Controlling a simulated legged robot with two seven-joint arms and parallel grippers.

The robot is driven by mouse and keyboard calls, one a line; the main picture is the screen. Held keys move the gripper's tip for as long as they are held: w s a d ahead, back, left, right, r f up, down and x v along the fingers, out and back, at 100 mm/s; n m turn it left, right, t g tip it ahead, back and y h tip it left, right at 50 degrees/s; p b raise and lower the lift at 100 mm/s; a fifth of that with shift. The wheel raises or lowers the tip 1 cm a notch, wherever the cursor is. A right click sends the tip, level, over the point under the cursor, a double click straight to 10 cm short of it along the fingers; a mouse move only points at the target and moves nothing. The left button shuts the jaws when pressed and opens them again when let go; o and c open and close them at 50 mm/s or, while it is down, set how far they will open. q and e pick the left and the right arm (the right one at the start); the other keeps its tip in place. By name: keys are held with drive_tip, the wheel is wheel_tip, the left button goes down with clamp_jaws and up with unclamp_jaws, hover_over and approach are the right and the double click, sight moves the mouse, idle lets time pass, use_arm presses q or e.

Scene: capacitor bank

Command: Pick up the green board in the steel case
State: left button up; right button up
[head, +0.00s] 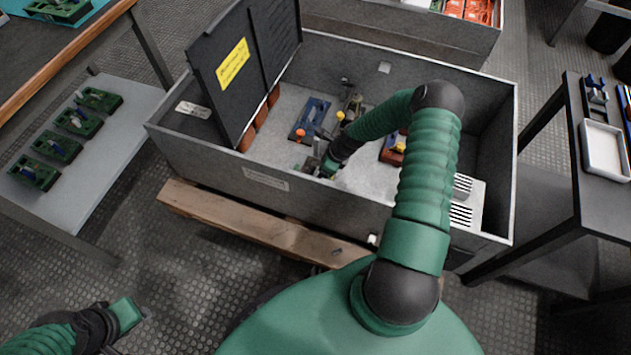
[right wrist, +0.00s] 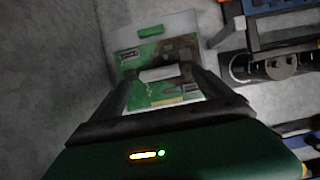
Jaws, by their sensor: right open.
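The steel case (head: 250,181) stands open in the middle of the head view. The green board (right wrist: 150,56) lies in a corner of the case in the right wrist view, on a pale backing, with a white cylinder and dark parts on it. In the head view my right gripper (head: 320,166) reaches down inside the case near its front wall and mostly hides the board. In the right wrist view my right gripper (right wrist: 161,75) is open, its fingertips over the board on either side of the white cylinder. My left gripper (head: 138,316) is low at the left, outside the case; its jaws are unclear.
A dark panel with a yellow label (head: 232,63) stands up at the case's left. A blue part (head: 311,118) and a vented block (head: 467,203) are in the case. Several green boards lie on a side table (head: 98,180). A white tray (head: 605,150) sits on the right table.

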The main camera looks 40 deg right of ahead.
drive_tip(key=b+x, duration=0.1)
drive_tip(key=x, duration=0.2)
drive_tip(key=shift+a+f, duration=0.2)
drive_tip(key=shift+f, duration=0.05)
drive_tip(key=shift+w, duration=0.1)
drive_tip(key=shift+d, duration=0.15)
drive_tip(key=c, duration=0.9)
use_arm(q)
drive_tip(key=x, duration=0.2)
drive_tip(key=shift+s+f, duration=0.2)
drive_tip(key=shift+f, duration=0.25)
use_arm(e)
drive_tip(key=c, duration=0.7)
